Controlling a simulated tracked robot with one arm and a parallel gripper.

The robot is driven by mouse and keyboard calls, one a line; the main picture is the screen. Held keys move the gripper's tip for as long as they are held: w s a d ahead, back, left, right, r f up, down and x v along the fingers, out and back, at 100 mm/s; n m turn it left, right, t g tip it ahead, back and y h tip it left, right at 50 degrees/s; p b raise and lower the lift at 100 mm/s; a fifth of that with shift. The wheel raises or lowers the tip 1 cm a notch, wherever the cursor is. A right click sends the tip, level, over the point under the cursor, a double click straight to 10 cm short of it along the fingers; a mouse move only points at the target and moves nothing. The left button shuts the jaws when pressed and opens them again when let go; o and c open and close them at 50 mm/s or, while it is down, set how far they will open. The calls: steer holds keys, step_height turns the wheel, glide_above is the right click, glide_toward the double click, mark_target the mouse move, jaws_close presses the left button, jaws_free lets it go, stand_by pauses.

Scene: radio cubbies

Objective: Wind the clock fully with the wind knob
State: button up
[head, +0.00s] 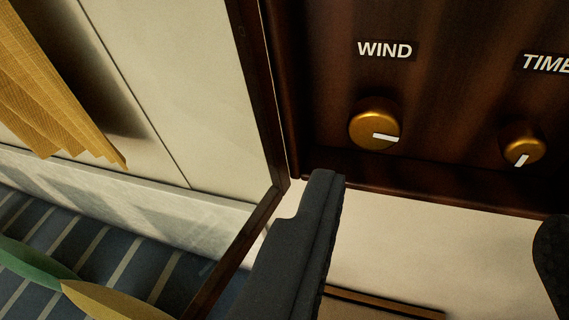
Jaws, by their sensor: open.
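The wind knob (375,124) is a round brass knob on a dark brown wooden panel (450,95), below a white WIND label (385,50). Its white pointer mark points to the right and slightly down. My gripper (445,215) is open, with one dark finger at lower centre and the other partly cut off at the right edge. The fingers appear below the wind knob in the picture and nothing is between them. The clock face is not in view.
A smaller brass knob (523,144) sits to the right under a partly cut-off TIME label (548,63). A dark wooden edge (262,90) borders the panel on the left. A yellow curtain (50,85), pale wall and striped carpet (70,240) lie further left.

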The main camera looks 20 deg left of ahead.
mark_target(375, 128)
steer(key=shift+m+g, duration=0.3)
steer(key=shift+g, duration=0.2)
steer(key=x, duration=0.4)
steer(key=a+p+x, duration=0.1)
steer(key=x, duration=0.3)
steer(key=a+x, duration=0.1)
steer(key=x, duration=0.3)
steer(key=shift+f, duration=0.35)
steer(key=shift+s, duration=0.1)
steer(key=c, duration=1)
